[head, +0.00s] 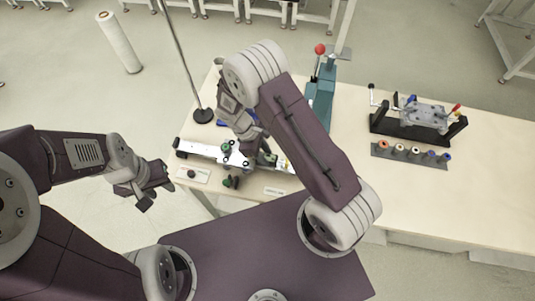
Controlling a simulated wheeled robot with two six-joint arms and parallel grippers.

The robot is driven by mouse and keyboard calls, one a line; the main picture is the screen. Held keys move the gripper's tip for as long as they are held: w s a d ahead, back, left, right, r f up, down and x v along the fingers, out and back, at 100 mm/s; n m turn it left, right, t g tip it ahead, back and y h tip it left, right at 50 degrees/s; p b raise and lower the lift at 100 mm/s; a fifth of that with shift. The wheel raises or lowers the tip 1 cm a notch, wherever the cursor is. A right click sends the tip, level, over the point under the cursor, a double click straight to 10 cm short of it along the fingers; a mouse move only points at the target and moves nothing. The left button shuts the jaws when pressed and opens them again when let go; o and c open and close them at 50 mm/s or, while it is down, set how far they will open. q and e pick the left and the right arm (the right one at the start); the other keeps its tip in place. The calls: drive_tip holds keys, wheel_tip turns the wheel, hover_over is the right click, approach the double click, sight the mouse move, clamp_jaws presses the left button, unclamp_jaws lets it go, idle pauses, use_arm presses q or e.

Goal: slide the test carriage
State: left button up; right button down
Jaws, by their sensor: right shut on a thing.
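The test rail (199,149), a pale bar with a black end, lies along the left part of the table's front. The test carriage sits on it, mostly hidden by my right arm and gripper; a green knob (226,147) and a dark knob (232,182) show beside the gripper. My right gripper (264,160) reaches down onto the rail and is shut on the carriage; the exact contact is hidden. My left gripper (155,194) is off the table's left edge, empty, with its fingers apart.
A teal press with a red-knobbed lever (320,49) stands behind my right arm. A black-framed fixture (418,118) and a grey strip of several coloured rings (410,154) stand to the right. A thin pole (185,60) rises at the back left. The table's front right is clear.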

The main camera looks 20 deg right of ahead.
drive_tip(key=shift+w+a+r, duration=0.1)
drive_tip(key=shift+w+a, duration=0.1)
drive_tip(key=shift+s+d, duration=0.1)
drive_tip(key=shift+d, duration=0.1)
drive_tip(key=c, duration=1)
unclamp_jaws()
drive_tip(key=shift+a, duration=0.1)
drive_tip(key=b+v, duration=0.1)
drive_tip(key=v, duration=0.8)
